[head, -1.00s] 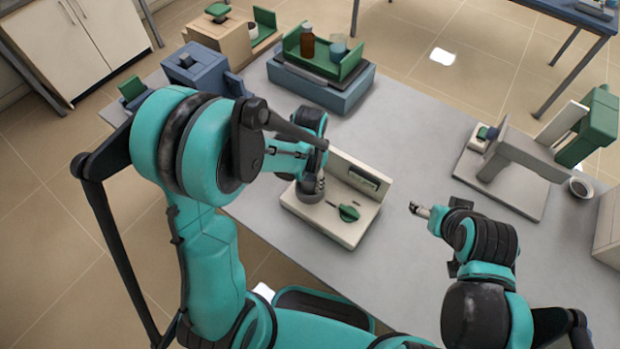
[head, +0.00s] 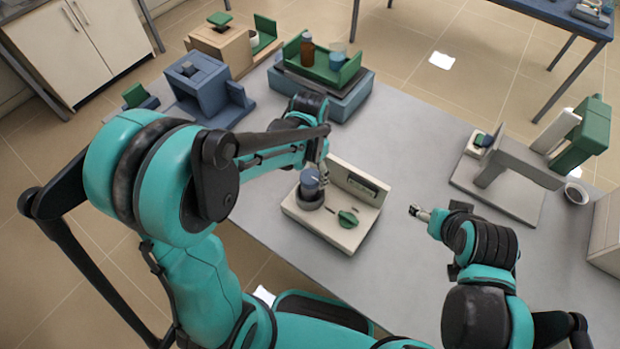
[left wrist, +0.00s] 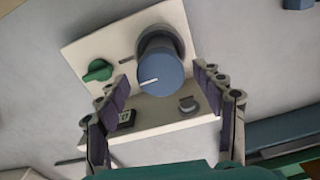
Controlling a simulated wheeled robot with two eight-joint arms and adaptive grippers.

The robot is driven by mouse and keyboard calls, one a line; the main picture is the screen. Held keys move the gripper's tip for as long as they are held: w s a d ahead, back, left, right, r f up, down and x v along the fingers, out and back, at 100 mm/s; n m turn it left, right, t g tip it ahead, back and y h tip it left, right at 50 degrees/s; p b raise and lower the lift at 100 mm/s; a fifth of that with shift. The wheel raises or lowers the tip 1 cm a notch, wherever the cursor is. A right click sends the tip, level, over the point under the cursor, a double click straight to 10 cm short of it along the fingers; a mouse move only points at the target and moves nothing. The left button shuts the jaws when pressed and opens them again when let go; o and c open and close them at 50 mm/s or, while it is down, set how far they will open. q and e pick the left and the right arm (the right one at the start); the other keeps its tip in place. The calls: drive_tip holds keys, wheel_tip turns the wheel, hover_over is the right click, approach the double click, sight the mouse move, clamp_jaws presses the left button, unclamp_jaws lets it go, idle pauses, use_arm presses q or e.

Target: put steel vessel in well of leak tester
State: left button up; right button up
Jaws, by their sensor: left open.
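The leak tester (head: 330,222) is a cream base with an upright display panel and a green knob (head: 348,218). The steel vessel (head: 310,181), with a blue-grey top, stands upright in the dark-ringed well (head: 309,202) at the left of the base. In the left wrist view the vessel (left wrist: 160,70) shows a white line on its top and the grey well rim behind it. My left gripper (left wrist: 162,84) is open, its fingers apart on either side of the vessel. In the head view the left gripper (head: 322,170) is beside the vessel's top. My right gripper (head: 418,212) is over the table, right of the tester.
A blue unit with a green tray (head: 345,70) holding a brown bottle stands at the back. A blue block device (head: 205,92) is at the back left.

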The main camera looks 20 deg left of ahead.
use_arm(q)
wheel_tip(320, 180, up, 5)
drive_tip(key=shift+f+p, duration=0.2)
drive_tip(key=shift+p, duration=0.25)
drive_tip(key=s+a+r+n+t, duration=0.4)
drive_tip(key=s+r+t, duration=0.3)
drive_tip(key=s, duration=0.3)
drive_tip(key=shift+a+r+n, duration=0.35)
drive_tip(key=shift+r+n, duration=0.2)
drive_tip(key=shift+n, duration=0.25)
wheel_tip(320, 180, down, 6)
drive_tip(key=b, duration=0.6)
drive_tip(key=shift+f, duration=0.2)
drive_tip(key=shift+s, duration=0.1)
